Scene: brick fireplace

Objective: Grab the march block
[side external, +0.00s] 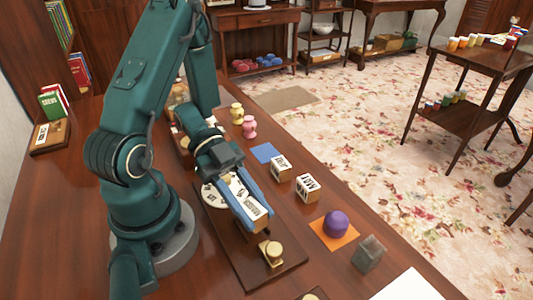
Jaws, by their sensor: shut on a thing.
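My gripper (256,213) has blue fingers and is over the dark wooden board (231,247). It is shut on a white-and-wood block (254,209) with dark lettering. The lettering is too small to read surely, so I cannot confirm that it says March. My fingers cover part of the block, and I cannot tell whether it touches the board. Two other lettered blocks stand to the right on the table: one (281,168) seems to read July and the other (307,187) May.
A brass piece (271,252) sits on the board near my gripper.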

